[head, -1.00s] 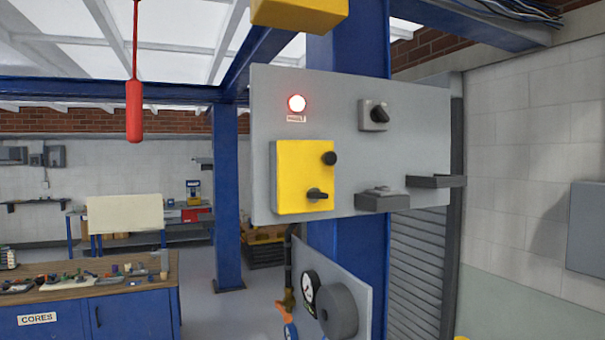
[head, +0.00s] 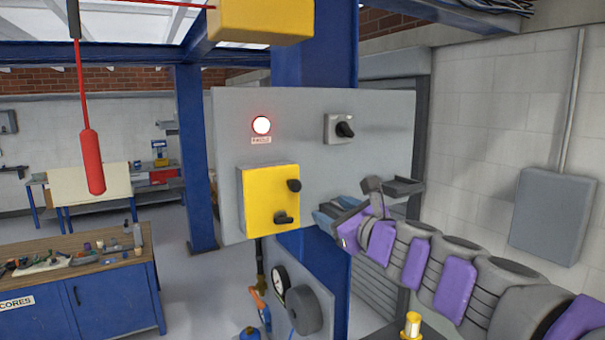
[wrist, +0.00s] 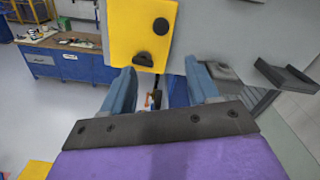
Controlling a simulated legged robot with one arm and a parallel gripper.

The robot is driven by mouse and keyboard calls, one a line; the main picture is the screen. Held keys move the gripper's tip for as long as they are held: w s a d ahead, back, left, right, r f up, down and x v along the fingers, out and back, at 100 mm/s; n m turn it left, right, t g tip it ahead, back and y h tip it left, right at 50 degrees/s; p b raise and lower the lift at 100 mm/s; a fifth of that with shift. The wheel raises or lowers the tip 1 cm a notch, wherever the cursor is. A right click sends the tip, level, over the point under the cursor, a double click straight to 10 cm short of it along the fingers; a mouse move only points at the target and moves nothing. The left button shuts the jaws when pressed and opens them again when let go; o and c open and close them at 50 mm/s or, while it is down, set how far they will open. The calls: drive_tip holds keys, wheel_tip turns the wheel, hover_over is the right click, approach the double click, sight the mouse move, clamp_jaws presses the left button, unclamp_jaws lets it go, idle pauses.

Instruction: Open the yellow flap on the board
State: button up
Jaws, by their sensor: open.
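The yellow flap (head: 270,199) is a shut box-like cover on the lower left of the grey board (head: 300,112). It has a round black knob (head: 294,185) at its upper right and a black latch handle (head: 283,218) near its bottom edge. The flap also shows at the top of the wrist view (wrist: 139,30), with its latch handle (wrist: 144,58) just above the space between my fingers. My gripper (head: 326,213) is to the right of the flap, apart from it. In the wrist view my gripper's two blue fingers (wrist: 162,84) are spread and empty.
A lit red lamp (head: 262,125) and a black rotary switch (head: 341,129) sit higher on the board. A dark ledge (head: 404,187) juts out at its lower right, close to my wrist. A gauge panel (head: 300,300) hangs below. A red pendant (head: 92,162) hangs at left.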

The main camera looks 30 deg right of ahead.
approach(294, 189)
drive_tip(key=w+d, duration=0.2)
drive_tip(key=w, duration=0.3)
drive_tip(key=shift+m+h, duration=0.3)
drive_tip(key=w, duration=0.2)
drive_tip(key=w+a, duration=0.2)
drive_tip(key=w, duration=0.1)
drive_tip(key=shift+w+a+f+p, duration=0.1)
drive_tip(key=shift+w+a+p, duration=0.05)
drive_tip(key=shift+w+p, duration=0.25)
drive_tip(key=shift+w+d, duration=0.2)
drive_tip(key=shift+d, duration=0.3)
drive_tip(key=shift+d+f, duration=0.1)
drive_tip(key=shift+d, duration=0.45)
drive_tip(key=shift+a, duration=0.75)
drive_tip(key=c, duration=0.6)
drive_tip(key=shift+d, duration=0.15)
drive_tip(key=c, duration=0.4)
drive_tip(key=shift+f, duration=0.1)
clamp_jaws()
